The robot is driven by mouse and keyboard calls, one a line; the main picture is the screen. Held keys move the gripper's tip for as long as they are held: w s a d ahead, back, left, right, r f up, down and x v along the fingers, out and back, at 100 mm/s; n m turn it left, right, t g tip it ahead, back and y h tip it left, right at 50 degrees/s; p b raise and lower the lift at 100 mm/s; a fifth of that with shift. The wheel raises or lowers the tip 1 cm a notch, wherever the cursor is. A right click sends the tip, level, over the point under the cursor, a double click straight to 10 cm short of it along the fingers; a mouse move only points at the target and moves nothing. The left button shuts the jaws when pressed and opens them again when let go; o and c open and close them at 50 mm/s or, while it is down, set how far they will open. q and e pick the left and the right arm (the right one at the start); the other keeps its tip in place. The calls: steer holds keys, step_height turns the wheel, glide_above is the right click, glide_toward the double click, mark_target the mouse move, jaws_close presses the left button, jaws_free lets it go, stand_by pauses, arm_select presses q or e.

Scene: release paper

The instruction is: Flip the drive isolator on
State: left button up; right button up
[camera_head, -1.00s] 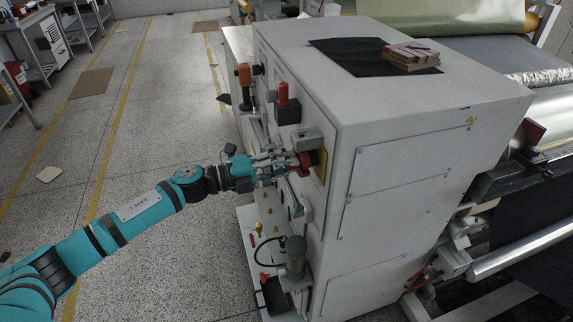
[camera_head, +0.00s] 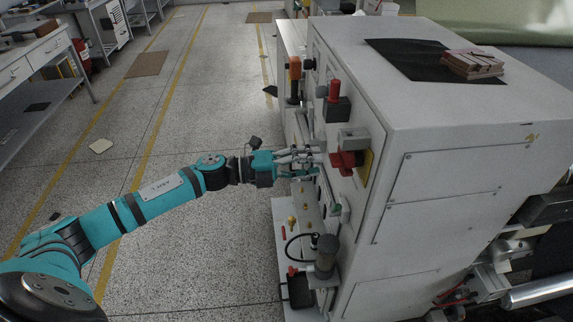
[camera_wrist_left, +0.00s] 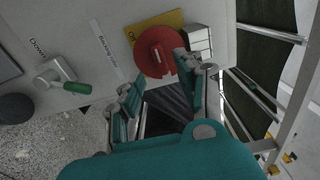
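The drive isolator is a red rotary knob (camera_head: 346,160) on a yellow plate (camera_head: 365,168) on the side of the white machine cabinet. In the left wrist view the round red knob (camera_wrist_left: 157,52) sits on its yellow plate (camera_wrist_left: 172,21), with a pale mark on its face. My left gripper (camera_head: 318,156) is just left of the knob in the head view, its fingers pointing at it. My right gripper is out of view.
A grey box (camera_head: 354,139) is just above the knob, and a red-topped switch (camera_head: 335,100) higher up. A green-handled lever (camera_wrist_left: 66,80) is beside the knob in the wrist view.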

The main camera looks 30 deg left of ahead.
arm_select(q)
steer(key=v, duration=0.7)
steer(key=shift+a, duration=0.1)
steer(key=w+a+f+n+t+y, duration=0.2)
steer(key=a+f+n+y, duration=0.3)
steer(key=f, duration=0.5)
steer(key=w+a+f+n+t+y, duration=0.1)
steer(key=a+f+n+t+y, duration=0.2)
steer(key=f+n, duration=0.5)
steer(key=s+a+f+n+g+y, duration=0.1)
steer(key=s+a+f+n+y, duration=0.15)
steer(key=f, duration=0.65)
steer(key=s+a+f+n+g+y, duration=0.1)
steer(key=s+f+n+g+y, duration=0.2)
steer(key=f, duration=0.7)
steer(key=s+d+f+n+g+y, duration=0.1)
steer(key=s+d+f+n, duration=0.15)
steer(key=s+f, duration=0.75)
steer(key=s+d+f+n+g, duration=0.2)
steer(key=s+d+f+g, duration=0.1)
steer(key=s, duration=0.7)
steer(key=s+d+f+n+g, duration=0.2)
steer(key=s+d+f, duration=0.3)
steer(key=s, duration=0.6)
steer(key=s+d+f+n+g, duration=0.2)
steer(key=s+d+f+g, duration=0.2)
steer(key=s+f, duration=0.3)
steer(key=s, duration=0.4)
steer(key=shift+f, duration=0.4)
